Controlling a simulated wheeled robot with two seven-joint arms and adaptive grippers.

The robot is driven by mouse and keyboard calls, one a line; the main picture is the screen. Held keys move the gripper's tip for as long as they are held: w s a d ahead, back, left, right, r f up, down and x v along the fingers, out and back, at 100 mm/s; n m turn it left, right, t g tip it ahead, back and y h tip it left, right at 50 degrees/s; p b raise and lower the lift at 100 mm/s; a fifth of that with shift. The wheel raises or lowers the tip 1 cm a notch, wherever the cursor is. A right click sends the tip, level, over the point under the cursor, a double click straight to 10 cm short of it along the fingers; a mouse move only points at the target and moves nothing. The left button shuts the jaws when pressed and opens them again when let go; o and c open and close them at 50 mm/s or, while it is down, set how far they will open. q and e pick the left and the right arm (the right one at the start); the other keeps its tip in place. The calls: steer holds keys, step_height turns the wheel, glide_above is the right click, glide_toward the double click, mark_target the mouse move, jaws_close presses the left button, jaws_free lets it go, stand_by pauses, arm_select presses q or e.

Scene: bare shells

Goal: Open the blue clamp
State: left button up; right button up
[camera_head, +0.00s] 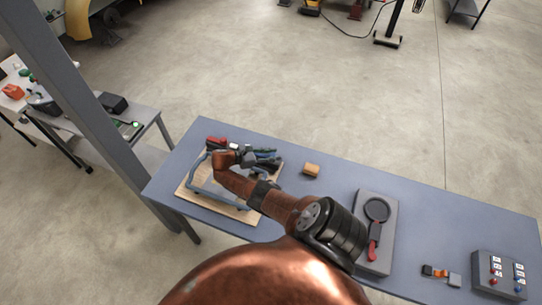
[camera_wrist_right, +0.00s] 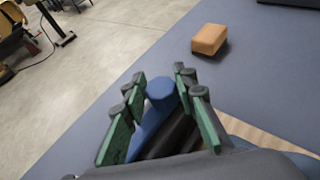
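The blue clamp shows in the right wrist view as a rounded blue handle end (camera_wrist_right: 160,90) with a blue length running down from it. My right gripper (camera_wrist_right: 158,105) has its green-padded fingers spread on both sides of this blue part. A gap shows between the blue part and the right finger; contact on the left side is hard to tell. In the head view my right gripper (camera_head: 262,158) is over the far part of a wooden board (camera_head: 240,213), and my arm hides much of it. The clamp's base is hidden. My left gripper is not in view.
A red-handled item (camera_head: 216,142) and a blue tube frame (camera_head: 205,192) are on the board. A tan block (camera_head: 311,169) lies right of it. A grey post (camera_head: 90,105) stands left.

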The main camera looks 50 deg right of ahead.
steer(key=o, duration=0.3)
steer(key=shift+f, duration=0.1)
steer(key=shift+o, duration=0.5)
steer(key=shift+w, duration=0.1)
steer(key=shift+a, duration=0.1)
steer(key=v, duration=1.2)
steer(key=shift+a, duration=0.1)
